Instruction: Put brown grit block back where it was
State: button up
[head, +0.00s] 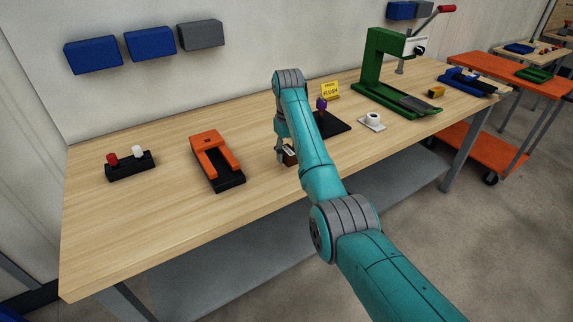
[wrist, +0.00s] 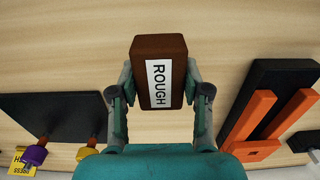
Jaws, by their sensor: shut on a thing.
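The brown grit block (wrist: 178,46) with a white label reading "ROUGH" is between the fingers of my gripper (wrist: 160,88) in the wrist view. My gripper is shut on it, one finger on each side. In the head view the block (head: 290,158) shows partly beside my gripper (head: 284,152), low over the wooden workbench (head: 250,222). My arm hides part of it. I cannot tell whether the block touches the bench.
Left of my gripper are an orange-and-black fixture (head: 212,155) and a black holder (head: 130,170) with red and white pegs. Right are a black plate (head: 336,127) with a purple knob, a yellow sign (head: 330,90), a white cup (head: 374,121) and a green press (head: 378,60). The front bench is clear.

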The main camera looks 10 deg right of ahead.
aim_at(288, 171)
jog(key=shift+f, duration=2.2)
jog(key=shift+f, duration=0.1)
jog(key=o, duration=1.1)
notch_tip(288, 171, up, 12)
jog(key=shift+r, duration=0.15)
